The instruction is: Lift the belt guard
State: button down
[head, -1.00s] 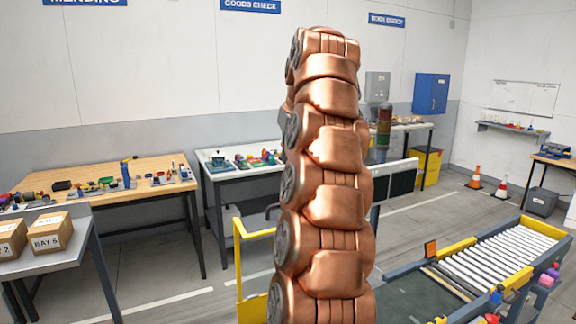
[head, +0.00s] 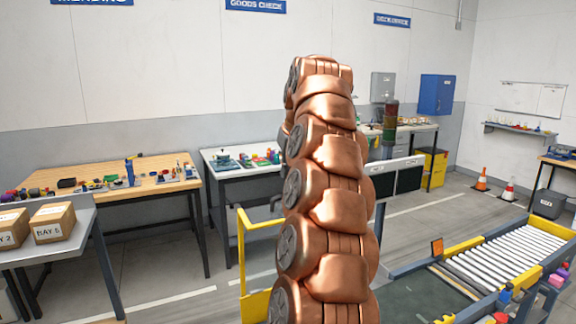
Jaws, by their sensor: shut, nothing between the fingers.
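A yellow tubular frame (head: 243,232) stands upright left of my arm, partly hidden behind it. Yellow bars (head: 465,245) also run along the conveyor (head: 512,252) at the lower right. I cannot tell which of these yellow parts is the belt guard. My copper arm rises through the middle of the view and covers part of the conveyor's left end. My gripper is not visible.
A wooden workbench (head: 95,178) with tools and a grey table with cardboard boxes (head: 53,222) stand at the left. A white table (head: 212,170) is behind my arm. Orange cones (head: 481,180) stand at the back right. Grey floor lies open between.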

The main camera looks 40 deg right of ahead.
jog(key=shift+s+a+f+p, duration=0.3)
jog(key=shift+s+f, duration=0.25)
jog(key=shift+s, duration=0.15)
jog(key=shift+s+a+f+p, duration=0.25)
jog(key=shift+s+f, duration=0.3)
jog(key=shift+s, duration=0.15)
jog(key=shift+f, duration=0.1)
